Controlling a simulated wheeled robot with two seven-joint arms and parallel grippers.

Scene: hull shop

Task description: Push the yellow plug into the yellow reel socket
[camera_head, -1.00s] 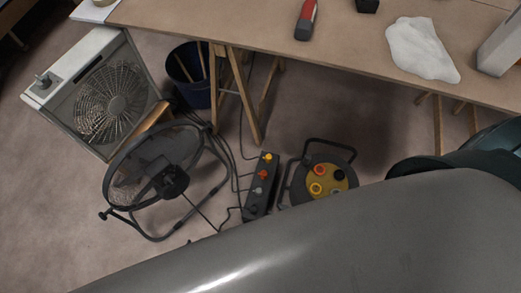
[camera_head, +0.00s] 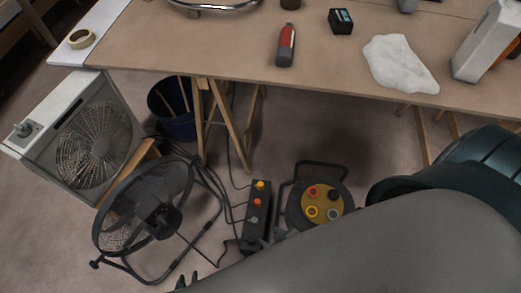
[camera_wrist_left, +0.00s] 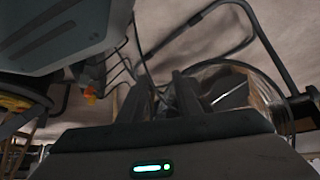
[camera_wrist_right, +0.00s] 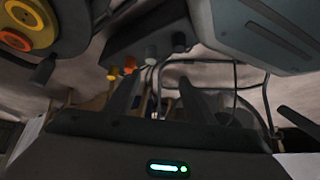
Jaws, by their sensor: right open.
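The yellow plug (camera_head: 259,185) sits at the far end of a dark box (camera_head: 257,228) on the floor, above an orange plug and a grey one. The right wrist view also shows the yellow plug (camera_wrist_right: 113,74). The reel (camera_head: 291,207) stands just right of the box. Its yellow ring socket (camera_head: 312,211) is empty, at the near left of its face. My left gripper (camera_head: 187,281) shows only its fingertips at the bottom of the head view; its fingers (camera_wrist_left: 163,92) are apart and empty. My right gripper (camera_wrist_right: 158,92) is open and empty, facing the box; my arm hides it in the head view.
A round black fan (camera_head: 160,212) stands left of the box, with cables between them. A box fan (camera_head: 75,140) and a blue bucket (camera_head: 172,122) stand behind. The workbench (camera_head: 220,55) and its trestle legs border the far side. My arm covers the near floor.

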